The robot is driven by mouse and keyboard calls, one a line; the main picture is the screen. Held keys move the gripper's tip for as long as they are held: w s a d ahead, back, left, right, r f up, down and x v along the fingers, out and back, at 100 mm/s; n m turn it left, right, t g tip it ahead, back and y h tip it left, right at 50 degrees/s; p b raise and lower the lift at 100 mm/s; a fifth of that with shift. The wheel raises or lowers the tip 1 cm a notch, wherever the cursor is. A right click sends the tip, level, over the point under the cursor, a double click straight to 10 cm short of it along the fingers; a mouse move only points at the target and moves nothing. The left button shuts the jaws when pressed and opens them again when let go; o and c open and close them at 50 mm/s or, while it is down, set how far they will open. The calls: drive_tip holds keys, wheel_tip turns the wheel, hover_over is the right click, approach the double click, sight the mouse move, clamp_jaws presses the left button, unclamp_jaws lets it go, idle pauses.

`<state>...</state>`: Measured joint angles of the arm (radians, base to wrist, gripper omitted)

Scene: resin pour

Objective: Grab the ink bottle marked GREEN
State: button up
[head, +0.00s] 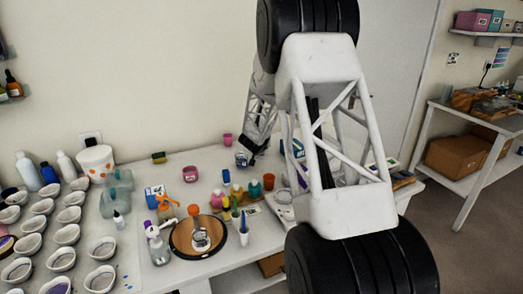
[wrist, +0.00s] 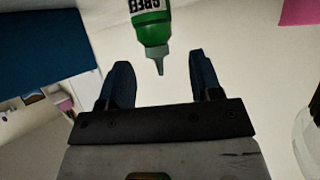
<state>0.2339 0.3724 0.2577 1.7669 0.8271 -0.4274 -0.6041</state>
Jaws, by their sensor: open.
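The green ink bottle (wrist: 152,24) shows at the top middle of the wrist view. Its black lettering reads "GREE", with the rest cut off, and its narrow nozzle points down in the picture toward my gripper. My gripper (wrist: 160,60) is open and empty, with one dark finger on each side of the nozzle in the picture. I cannot tell whether the nozzle is at finger depth, and the fingers do not visibly touch it. In the head view my gripper (head: 256,148) is at the back of the table, and I cannot make out this bottle for certain there.
A blue block-like thing (wrist: 40,45) and a pink thing (wrist: 298,11) flank the bottle in the wrist view. In the head view, several coloured bottles (head: 255,188) stand mid-table, near a round wooden board (head: 181,240). A pink cup (head: 227,139) stands at the back.

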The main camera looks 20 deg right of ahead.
drive_tip(key=shift+x, duration=0.9)
drive_tip(key=c, duration=0.9)
drive_tip(key=shift+r, duration=0.15)
drive_tip(key=shift+c, duration=0.2)
drive_tip(key=shift+r, duration=4.85)
